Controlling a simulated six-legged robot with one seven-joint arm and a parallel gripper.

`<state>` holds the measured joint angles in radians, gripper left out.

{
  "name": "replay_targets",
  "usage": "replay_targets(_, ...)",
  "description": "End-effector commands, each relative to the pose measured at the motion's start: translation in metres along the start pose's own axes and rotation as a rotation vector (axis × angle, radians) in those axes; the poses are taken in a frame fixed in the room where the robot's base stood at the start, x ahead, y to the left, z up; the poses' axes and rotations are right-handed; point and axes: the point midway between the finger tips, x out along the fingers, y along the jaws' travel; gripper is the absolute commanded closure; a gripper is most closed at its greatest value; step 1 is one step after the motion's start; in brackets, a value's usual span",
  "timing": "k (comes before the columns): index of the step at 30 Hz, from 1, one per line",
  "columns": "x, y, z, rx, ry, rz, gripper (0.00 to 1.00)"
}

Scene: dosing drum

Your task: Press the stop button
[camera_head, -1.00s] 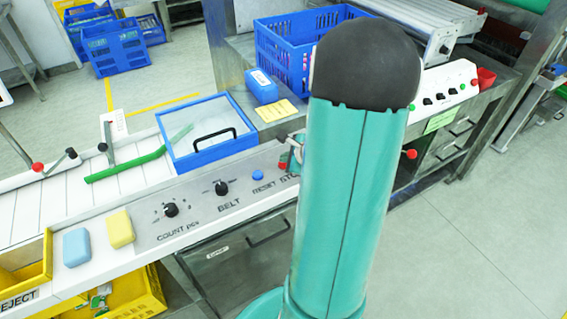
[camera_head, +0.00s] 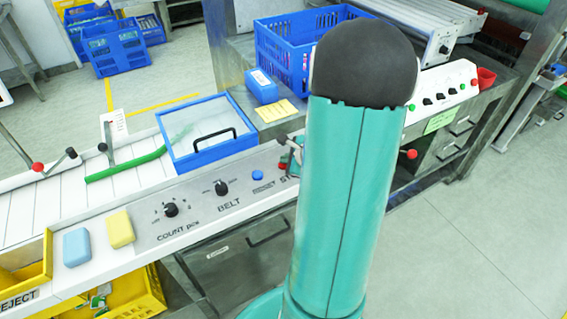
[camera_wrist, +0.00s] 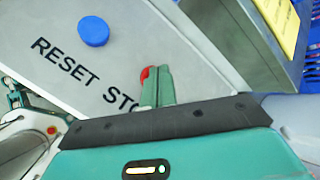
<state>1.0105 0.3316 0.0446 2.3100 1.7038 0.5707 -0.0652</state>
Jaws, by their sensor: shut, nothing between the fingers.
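The stop button is red and sits above the "STOP" lettering on the grey control panel. In the wrist view the red stop button (camera_wrist: 147,76) shows only in part beside my gripper (camera_wrist: 158,70). My green fingers are shut together with nothing between them, and their tips overlap the button's right side in the picture. Whether they touch it I cannot tell. In the head view a bit of the red button (camera_head: 283,162) shows at the left edge of my arm, which hides most of my gripper.
The blue reset button (camera_wrist: 93,31) is left of the stop button. The panel also has a belt knob (camera_head: 221,188) and a count knob (camera_head: 171,210). A blue-framed clear lid (camera_head: 207,134) with a black handle lies behind the panel. A blue crate (camera_head: 300,45) stands farther back.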

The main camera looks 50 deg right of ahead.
Motion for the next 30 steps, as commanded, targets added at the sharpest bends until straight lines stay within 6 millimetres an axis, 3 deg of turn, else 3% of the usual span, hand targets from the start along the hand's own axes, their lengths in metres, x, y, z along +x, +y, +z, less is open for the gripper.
replay_targets(30,-0.011,-0.008,0.008,0.000,0.000,0.001,1.00)
